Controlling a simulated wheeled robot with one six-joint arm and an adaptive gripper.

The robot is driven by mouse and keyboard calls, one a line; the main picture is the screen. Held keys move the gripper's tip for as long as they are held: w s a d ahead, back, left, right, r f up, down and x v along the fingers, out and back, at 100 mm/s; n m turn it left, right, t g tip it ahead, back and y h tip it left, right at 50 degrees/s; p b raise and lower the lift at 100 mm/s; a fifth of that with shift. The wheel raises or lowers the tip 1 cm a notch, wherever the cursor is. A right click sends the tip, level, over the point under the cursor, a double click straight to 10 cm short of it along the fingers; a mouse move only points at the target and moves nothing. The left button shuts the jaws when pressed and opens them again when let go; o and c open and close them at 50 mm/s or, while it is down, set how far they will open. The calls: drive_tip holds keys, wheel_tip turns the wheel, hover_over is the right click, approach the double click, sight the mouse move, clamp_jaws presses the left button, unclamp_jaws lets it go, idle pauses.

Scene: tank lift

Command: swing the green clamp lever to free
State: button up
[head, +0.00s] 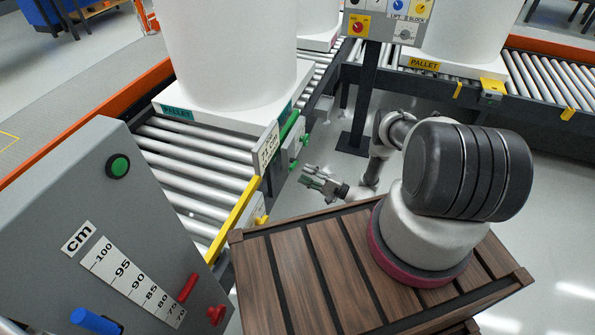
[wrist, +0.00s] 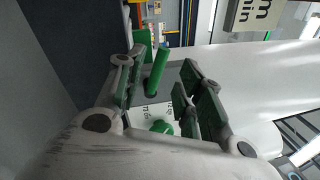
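The green clamp lever (head: 289,125) sits on a bracket at the side of the roller conveyor, close to the white pallet with the teal label. In the wrist view the green lever (wrist: 156,73) appears as a slanted bar in the gap between my fingers, touching neither visibly. A round green knob (wrist: 161,127) and a white label plate (wrist: 150,114) lie below it; the label's text is unreadable. My gripper (head: 308,176) is in front of the bracket, lower right of the lever. In the wrist view my gripper (wrist: 160,88) is open and empty.
A yellow bar (head: 235,217) runs along the conveyor's near edge. A sign plate (head: 268,146) stands beside the lever. A grey panel (head: 95,215) with a cm scale is at left. A white tank (head: 232,50) stands on the pallet.

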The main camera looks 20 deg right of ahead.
drive_tip(key=v, duration=0.6)
drive_tip(key=shift+s+d+f, duration=0.1)
idle(0.3)
